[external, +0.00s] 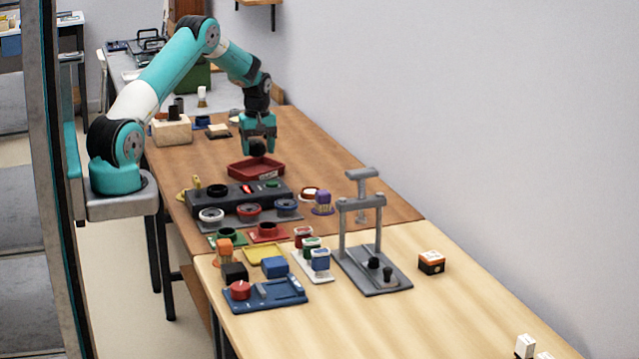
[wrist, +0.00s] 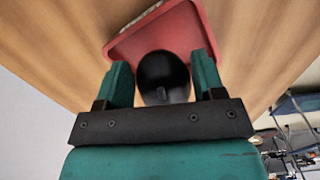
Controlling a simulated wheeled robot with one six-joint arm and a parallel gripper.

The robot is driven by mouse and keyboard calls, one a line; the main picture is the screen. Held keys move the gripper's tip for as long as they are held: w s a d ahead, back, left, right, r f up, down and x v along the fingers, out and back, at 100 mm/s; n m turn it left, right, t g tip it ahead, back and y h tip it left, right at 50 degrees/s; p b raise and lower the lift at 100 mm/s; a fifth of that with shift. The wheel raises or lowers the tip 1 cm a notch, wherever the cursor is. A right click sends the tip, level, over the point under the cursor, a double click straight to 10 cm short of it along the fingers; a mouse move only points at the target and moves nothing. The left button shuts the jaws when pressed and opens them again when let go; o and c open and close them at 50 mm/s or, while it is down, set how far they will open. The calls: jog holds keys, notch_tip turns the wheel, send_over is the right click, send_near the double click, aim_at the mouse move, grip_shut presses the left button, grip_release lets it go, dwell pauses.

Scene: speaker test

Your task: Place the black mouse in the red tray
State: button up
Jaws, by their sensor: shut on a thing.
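The black mouse (wrist: 163,78) is a rounded dark shape between the two teal fingers of my gripper (wrist: 162,84) in the wrist view. In the external view the mouse (external: 257,147) shows at the fingertips of my gripper (external: 258,143), which is shut on it. The red tray (external: 240,171) lies on the brown table just below the gripper. In the wrist view the red tray (wrist: 124,47) lies behind the mouse. The mouse appears held above or at the tray's far part; the exact gap is hard to tell.
A dark rack (external: 205,197) with several coloured rings stands in front of the tray. A grey press stand (external: 343,225) is at the right front. A beige block holder (external: 171,131) stands at the back left. The brown table (external: 320,165) is clear right of the tray.

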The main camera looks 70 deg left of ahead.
aim_at(258, 146)
jog(key=shift+f, duration=1.15)
jog(key=shift+f, duration=0.65)
jog(key=o, duration=0.9)
jog(key=shift+o, duration=0.2)
notch_tip(258, 146, up, 14)
jog(key=shift+f+b, duration=0.25)
jog(key=shift+b, duration=0.25)
